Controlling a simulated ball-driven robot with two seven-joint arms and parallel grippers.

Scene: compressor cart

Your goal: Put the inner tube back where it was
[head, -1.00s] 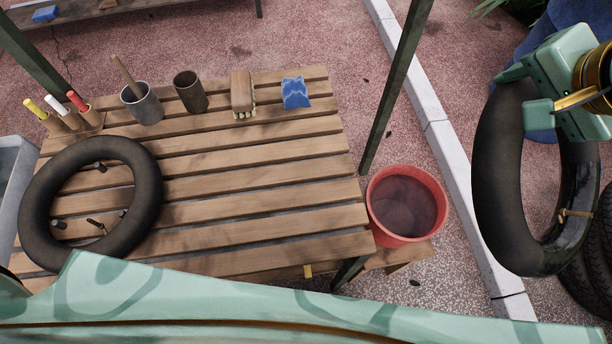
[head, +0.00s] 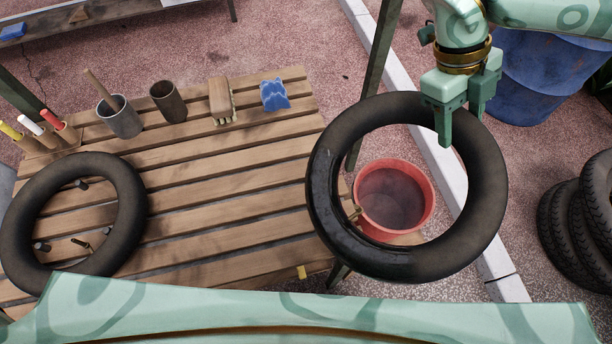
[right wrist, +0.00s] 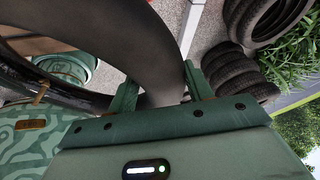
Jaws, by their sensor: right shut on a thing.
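A black inner tube (head: 330,150) hangs from my right gripper (head: 455,115), which is shut on its upper rim. In the head view the tube hangs over the table's right end and in front of the red bucket, its lower left side looking wet, with a small valve on the inner edge. In the right wrist view the tube (right wrist: 150,50) passes between the two fingers (right wrist: 160,88). A second black inner tube (head: 130,200) lies on the left of the slatted wooden table (head: 220,195), around several short pegs. My left gripper is not in view.
A red bucket of water (head: 395,200) stands beside the table's right end. A metal cup (head: 122,120), dark cup (head: 167,102), brush (head: 222,100), blue cloth (head: 275,94) and markers (head: 35,132) line the back edge. A green post (head: 375,70) rises behind. Stacked tyres (head: 565,235) stand right. The table's middle is clear.

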